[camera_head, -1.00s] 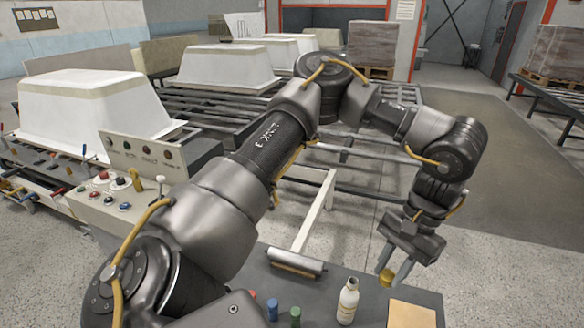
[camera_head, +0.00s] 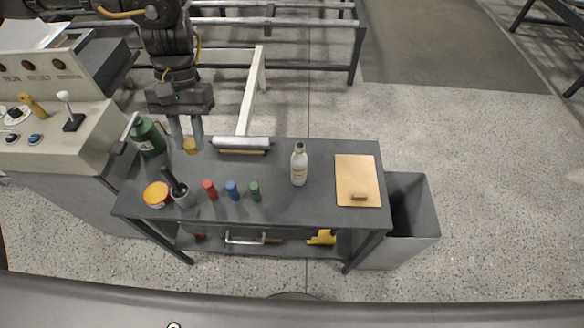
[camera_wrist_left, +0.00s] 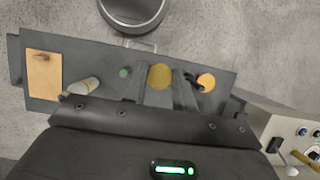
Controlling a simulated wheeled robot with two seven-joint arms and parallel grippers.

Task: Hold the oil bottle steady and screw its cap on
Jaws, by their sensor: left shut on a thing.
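My left gripper (camera_head: 187,140) points down over the left part of the grey bench (camera_head: 320,150). It is shut on a yellow cap (camera_head: 190,146), held between the fingertips. The cap also shows as a round yellow disc in the left wrist view (camera_wrist_left: 160,76). A white bottle (camera_head: 299,168) with a dark top stands upright right of centre and shows in the left wrist view (camera_wrist_left: 84,86). I cannot tell which one is the oil bottle. My right gripper is out of view.
An orange-lidded tin (camera_head: 157,194), a dark cup (camera_head: 184,197) with a handle in it, and small red, blue and green containers (camera_head: 232,190) line the front. A roller (camera_head: 241,143) lies at the back, a tan board (camera_head: 357,180) at right. A grey bin (camera_head: 410,230) stands beside the bench.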

